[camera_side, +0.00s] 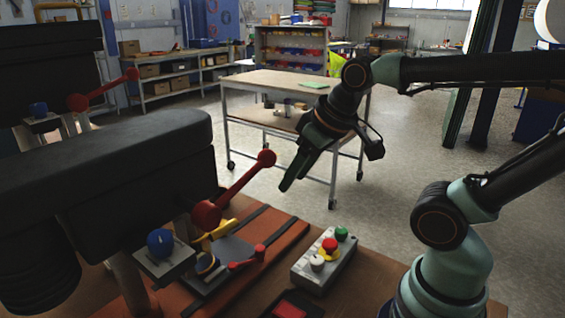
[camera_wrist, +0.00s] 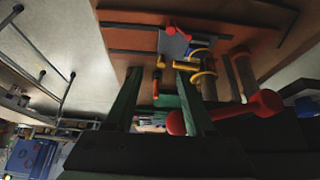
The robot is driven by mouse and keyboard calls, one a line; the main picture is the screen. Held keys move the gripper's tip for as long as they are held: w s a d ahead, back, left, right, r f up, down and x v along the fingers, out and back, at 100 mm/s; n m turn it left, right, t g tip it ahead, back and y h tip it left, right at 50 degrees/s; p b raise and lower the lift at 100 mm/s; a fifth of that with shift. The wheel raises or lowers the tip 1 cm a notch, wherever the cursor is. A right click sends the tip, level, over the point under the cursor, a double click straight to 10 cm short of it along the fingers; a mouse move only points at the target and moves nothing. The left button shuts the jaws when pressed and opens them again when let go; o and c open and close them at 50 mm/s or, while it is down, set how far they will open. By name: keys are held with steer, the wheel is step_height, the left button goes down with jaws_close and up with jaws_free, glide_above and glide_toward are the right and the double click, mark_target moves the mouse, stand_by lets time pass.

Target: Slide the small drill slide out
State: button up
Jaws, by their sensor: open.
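A small grey plate with a red handle (camera_side: 230,250) lies on the orange-brown base under the black drill machine (camera_side: 120,170). It appears to be the slide, but I cannot tell for sure. In the wrist view a grey plate (camera_wrist: 174,45) with a red piece shows beyond the fingertips, among yellow parts. My gripper (camera_side: 287,186) is open and empty, in the air above and to the right of the plate, pointing down-left. In the wrist view its green fingers (camera_wrist: 156,72) are spread apart, touching nothing that I can make out. The machine partly hides the base.
A red lever (camera_side: 240,188) with ball ends rises between the machine and my gripper; it also looms close in the wrist view (camera_wrist: 225,113). A blue knob (camera_side: 160,243) sits beside the plate. A grey button box (camera_side: 324,262) stands right. A wheeled table (camera_side: 285,84) is behind.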

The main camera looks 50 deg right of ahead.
stand_by(0.3)
steer(key=shift+o, duration=1.1)
steer(key=n+g, duration=0.2)
steer(key=g, duration=0.4)
glide_above(222, 222)
step_height(222, 222, down, 7)
step_height(222, 222, down, 12)
steer(key=shift+f, duration=0.1)
